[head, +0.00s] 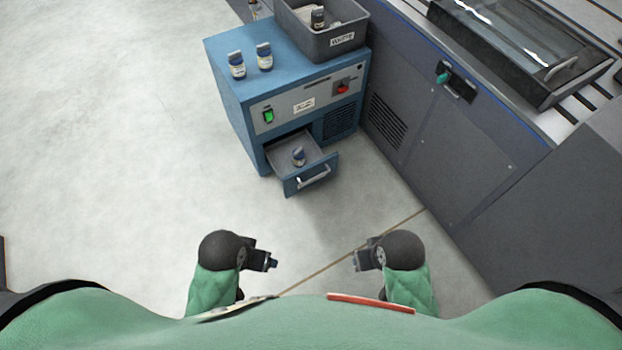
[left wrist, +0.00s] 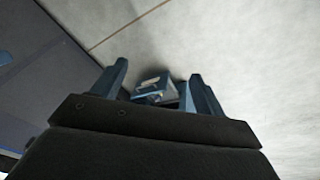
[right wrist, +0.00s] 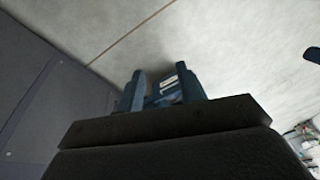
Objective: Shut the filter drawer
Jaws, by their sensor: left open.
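The filter drawer (head: 305,178) is pulled out of the lower front of the blue cabinet (head: 226,70). It has a pale bar handle (head: 314,176), and a small dark-capped bottle (head: 298,156) stands in it. The drawer also shows between the fingers in the left wrist view (left wrist: 157,86), apart from them. My left gripper (head: 272,262) is open and empty, below and left of the drawer in the head view. My right gripper (head: 358,262) has its fingers apart and is empty, below and right of the drawer. The right wrist view shows the cabinet partly hidden behind the fingers (right wrist: 160,78).
Two bottles (head: 237,65) (head: 264,56) and a grey bin labelled WASTE (head: 338,48) stand on the cabinet. A large grey machine (head: 420,130) borders it on the right. The pale floor (head: 120,150) in front and left is clear.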

